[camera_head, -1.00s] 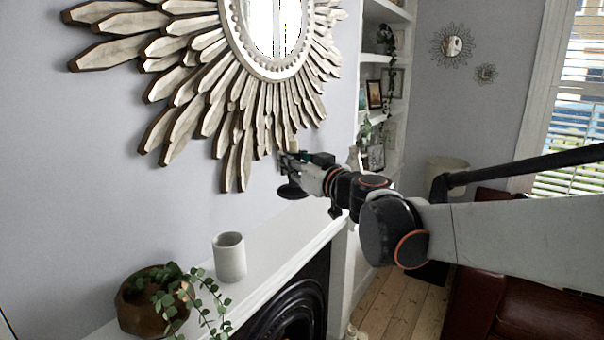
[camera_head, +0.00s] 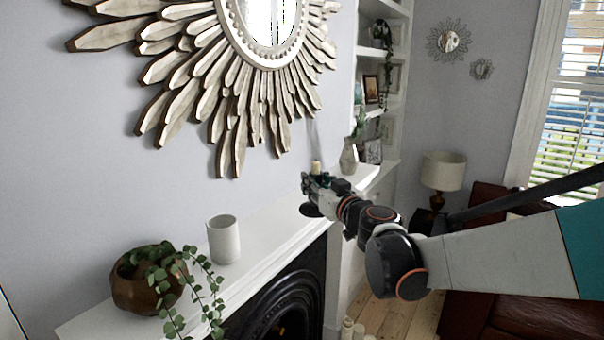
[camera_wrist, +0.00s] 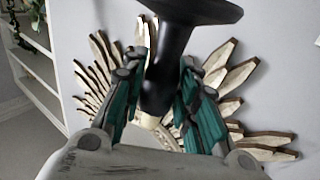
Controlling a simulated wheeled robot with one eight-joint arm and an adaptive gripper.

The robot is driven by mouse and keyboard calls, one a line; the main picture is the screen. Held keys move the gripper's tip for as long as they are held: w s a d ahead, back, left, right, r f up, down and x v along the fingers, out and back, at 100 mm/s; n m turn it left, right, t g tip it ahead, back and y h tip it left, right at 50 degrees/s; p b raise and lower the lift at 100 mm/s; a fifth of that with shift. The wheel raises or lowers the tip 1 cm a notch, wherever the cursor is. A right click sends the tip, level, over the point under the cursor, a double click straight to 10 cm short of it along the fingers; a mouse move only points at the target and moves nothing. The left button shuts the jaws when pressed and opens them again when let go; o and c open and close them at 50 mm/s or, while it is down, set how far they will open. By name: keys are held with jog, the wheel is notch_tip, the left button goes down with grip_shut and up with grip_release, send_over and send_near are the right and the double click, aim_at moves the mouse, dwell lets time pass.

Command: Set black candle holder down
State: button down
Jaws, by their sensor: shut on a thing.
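The black candle holder (camera_wrist: 163,75) is between the two fingers of my gripper (camera_wrist: 155,95) in the wrist view, and the fingers are shut on its stem. Its wide round base is at the top of that view. In the head view its dark base (camera_head: 311,210) shows just below my gripper (camera_head: 318,186), with a pale candle (camera_head: 316,167) sticking up above. My gripper is at the right end of the white mantel shelf (camera_head: 274,236). I cannot tell whether the base touches the shelf.
A white ribbed cup (camera_head: 223,240) and a brown bowl with a trailing plant (camera_head: 143,290) stand on the mantel to the left. A sunburst mirror (camera_head: 240,100) hangs above. The shelf between cup and gripper is clear. A vase (camera_head: 348,158) stands behind.

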jog(key=d+f+m+h+b, duration=0.1)
jog(key=d+f+h+b, duration=0.1)
jog(key=d+f, duration=0.3)
jog(key=d+f+m+t+h+b, duration=0.1)
jog(key=d+f, duration=0.5)
jog(key=f, duration=0.6)
jog(key=s+d+f+m+h+b, duration=0.1)
jog(key=d+f+m+h+b, duration=0.2)
jog(key=f, duration=0.5)
jog(key=d+h+b, duration=0.1)
jog(key=d+b, duration=0.1)
jog(key=shift+d+f+t+h, duration=0.25)
jog(key=shift+d+t+h, duration=0.05)
jog(key=shift+d, duration=0.05)
jog(key=shift+r, duration=0.1)
